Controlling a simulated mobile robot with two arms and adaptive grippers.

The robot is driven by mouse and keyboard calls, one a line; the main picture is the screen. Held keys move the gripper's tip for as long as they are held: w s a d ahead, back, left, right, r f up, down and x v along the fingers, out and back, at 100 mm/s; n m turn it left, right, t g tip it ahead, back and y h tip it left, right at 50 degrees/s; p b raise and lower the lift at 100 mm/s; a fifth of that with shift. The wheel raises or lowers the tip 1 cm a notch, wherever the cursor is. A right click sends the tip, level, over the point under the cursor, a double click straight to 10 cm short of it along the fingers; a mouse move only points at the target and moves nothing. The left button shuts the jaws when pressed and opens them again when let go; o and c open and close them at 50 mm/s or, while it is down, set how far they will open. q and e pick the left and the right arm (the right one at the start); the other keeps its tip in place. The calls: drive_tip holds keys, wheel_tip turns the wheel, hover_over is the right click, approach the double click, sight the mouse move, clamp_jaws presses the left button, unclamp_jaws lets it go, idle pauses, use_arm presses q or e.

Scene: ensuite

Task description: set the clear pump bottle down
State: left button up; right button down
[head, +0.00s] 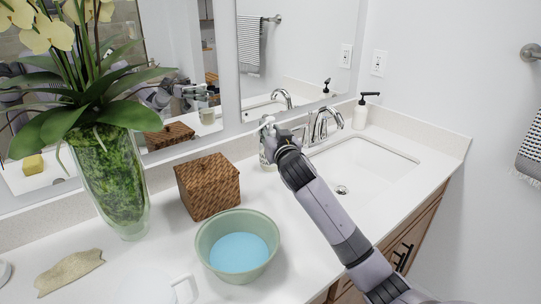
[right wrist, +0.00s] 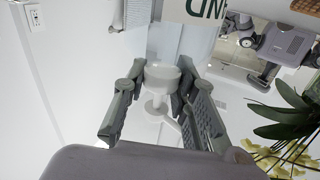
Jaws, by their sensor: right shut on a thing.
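The clear pump bottle (head: 264,158) is by the back of the counter, left of the sink faucet, mostly hidden behind my right gripper (head: 271,135) in the head view. In the right wrist view, its white pump collar (right wrist: 161,78) sits between the two fingers of my right gripper (right wrist: 160,108), which are shut on it. Large dark letters on a white label show beyond it there. I cannot tell whether the bottle's base touches the white counter (head: 172,232). My left gripper is not in view, apart from robot parts reflected in the mirror.
A wicker box (head: 208,187) and a green bowl of blue water (head: 203,246) stand left of my right arm. A tall vase (head: 112,185) is farther left. The faucet (head: 322,125), sink (head: 362,160) and white black-topped pump bottle (head: 360,116) are to the right.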

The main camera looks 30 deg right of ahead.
wheel_tip(320, 180, down, 4)
drive_tip(key=shift+r, duration=0.25)
wheel_tip(320, 180, down, 4)
drive_tip(key=shift+r, duration=0.1)
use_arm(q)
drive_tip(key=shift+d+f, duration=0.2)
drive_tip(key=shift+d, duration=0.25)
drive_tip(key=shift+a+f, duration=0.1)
use_arm(e)
drive_tip(key=c, duration=1.3)
unclamp_jaws()
drive_tip(key=shift+s+a, duration=0.1)
use_arm(q)
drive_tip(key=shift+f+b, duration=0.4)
drive_tip(key=shift+b, duration=0.3)
use_arm(e)
drive_tip(key=v, duration=1.1)
drive_tip(key=shift+s, duration=0.4)
drive_tip(key=shift+r, duration=0.15)
